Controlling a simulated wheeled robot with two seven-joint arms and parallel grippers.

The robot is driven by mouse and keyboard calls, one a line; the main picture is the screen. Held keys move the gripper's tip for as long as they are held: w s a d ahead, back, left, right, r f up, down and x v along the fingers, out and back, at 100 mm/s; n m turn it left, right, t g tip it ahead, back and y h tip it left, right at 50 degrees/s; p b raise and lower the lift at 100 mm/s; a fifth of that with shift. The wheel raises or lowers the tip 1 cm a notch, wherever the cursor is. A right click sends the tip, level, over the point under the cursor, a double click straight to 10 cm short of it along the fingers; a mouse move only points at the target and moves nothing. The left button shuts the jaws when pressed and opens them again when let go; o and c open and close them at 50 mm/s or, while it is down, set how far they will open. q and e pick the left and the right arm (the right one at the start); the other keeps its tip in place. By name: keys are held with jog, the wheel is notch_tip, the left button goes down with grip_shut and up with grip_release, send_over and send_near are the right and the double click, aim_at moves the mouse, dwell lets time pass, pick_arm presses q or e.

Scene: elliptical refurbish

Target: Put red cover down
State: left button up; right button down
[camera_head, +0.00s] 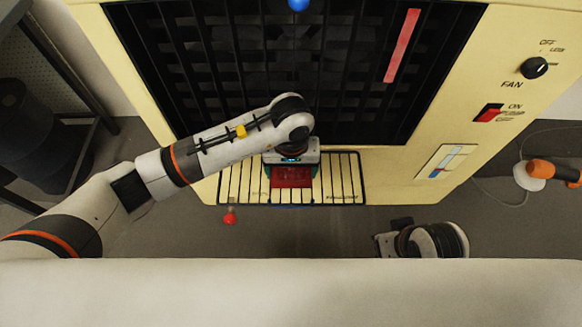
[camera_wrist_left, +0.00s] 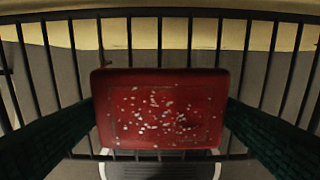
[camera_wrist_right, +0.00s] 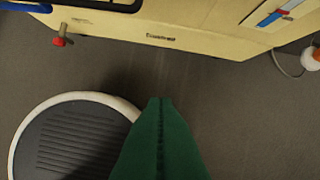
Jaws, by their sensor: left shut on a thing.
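The red cover (camera_head: 291,177) is a flat red rectangle with pale specks, held by my left gripper (camera_head: 291,168) over the black slatted rack at the foot of the yellow machine. In the left wrist view the red cover (camera_wrist_left: 160,105) sits between the two green fingers of my left gripper (camera_wrist_left: 160,120), which touch its left and right sides. The rack bars show behind it. I cannot tell whether the cover touches the bars. My right gripper (camera_wrist_right: 160,105) has its green fingers together, empty, over bare floor.
The slatted rack (camera_head: 338,178) juts from the yellow machine (camera_head: 455,110), which has a dark grille, fan knob (camera_head: 534,68) and red switch (camera_head: 488,113). A small red knob (camera_head: 230,217) hangs below the rack's left. An orange tool (camera_head: 552,172) lies right.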

aim_at(291, 172)
pick_arm(q)
jog(key=o, duration=1)
jog(key=shift+f, duration=0.1)
jog(key=shift+c, duration=0.2)
notch_tip(291, 172, up, 6)
jog(key=shift+w+r+p, duration=0.1)
jog(key=shift+r+p, duration=0.1)
jog(key=shift+p, duration=0.6)
notch_tip(291, 172, up, 6)
jog(key=shift+f+p, duration=0.1)
jog(key=shift+p, duration=0.2)
pick_arm(e)
jog(key=x, duration=0.3)
jog(key=shift+w+f, duration=0.15)
